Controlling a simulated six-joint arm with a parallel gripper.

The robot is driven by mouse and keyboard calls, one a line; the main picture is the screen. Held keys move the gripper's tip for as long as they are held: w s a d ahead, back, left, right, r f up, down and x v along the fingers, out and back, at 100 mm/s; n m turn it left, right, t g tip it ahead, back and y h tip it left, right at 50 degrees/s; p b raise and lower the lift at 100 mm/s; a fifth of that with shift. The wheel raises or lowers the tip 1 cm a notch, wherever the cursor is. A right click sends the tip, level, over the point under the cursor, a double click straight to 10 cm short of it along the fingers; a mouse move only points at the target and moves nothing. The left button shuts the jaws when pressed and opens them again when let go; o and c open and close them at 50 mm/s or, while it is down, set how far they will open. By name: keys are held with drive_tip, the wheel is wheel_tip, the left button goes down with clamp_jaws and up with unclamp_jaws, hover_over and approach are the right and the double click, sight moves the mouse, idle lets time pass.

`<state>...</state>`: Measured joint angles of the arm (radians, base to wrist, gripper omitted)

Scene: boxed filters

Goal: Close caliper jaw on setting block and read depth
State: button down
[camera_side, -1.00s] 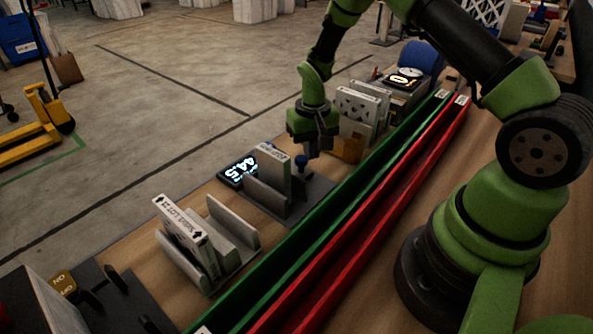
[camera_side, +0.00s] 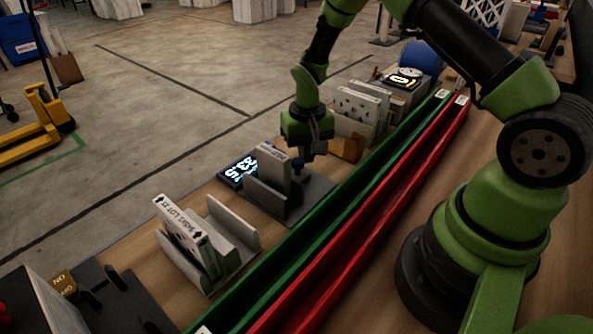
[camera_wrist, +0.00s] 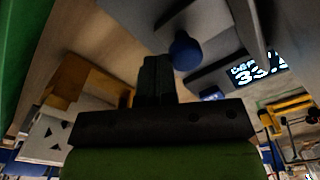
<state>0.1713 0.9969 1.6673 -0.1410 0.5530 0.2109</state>
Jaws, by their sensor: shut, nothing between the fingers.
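The caliper station (camera_side: 300,205) is a dark plate on the bench with upright grey jaws. A blue knob (camera_wrist: 185,52) stands on the caliper's slide. My gripper (camera_side: 307,152) is shut and empty, pointing down by the knob. In the wrist view its fingers (camera_wrist: 155,75) are together, just left of the knob. I cannot tell if they touch it.
A grey rack (camera_side: 240,225) with a boxed filter (camera_side: 183,228) stands nearer the camera. Long green (camera_side: 330,185) and red (camera_side: 400,185) channels run along the right.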

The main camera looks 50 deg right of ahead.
drive_tip(key=shift+a, duration=0.9)
idle(0.6)
drive_tip(key=shift+d, duration=0.1)
drive_tip(key=shift+d+r, duration=0.1)
drive_tip(key=shift+d, duration=0.45)
wheel_tip(320, 180, up, 7)
idle(0.6)
drive_tip(key=s+a+r+t, duration=0.2)
drive_tip(key=s+r, duration=0.2)
drive_tip(key=r, duration=0.4)
drive_tip(key=s+a+r+t, duration=0.2)
drive_tip(key=s+a+r, duration=0.1)
drive_tip(key=r, duration=0.5)
drive_tip(key=s+a+r+n+t+y, duration=0.1)
drive_tip(key=s+r, duration=0.1)
drive_tip(key=s, duration=0.4)
drive_tip(key=s+a+r+n+t+y, duration=0.1)
drive_tip(key=s+a+r+t, duration=0.1)
drive_tip(key=s, duration=0.4)
drive_tip(key=shift+s+r, duration=0.2)
drive_tip(key=shift+s, duration=0.1)
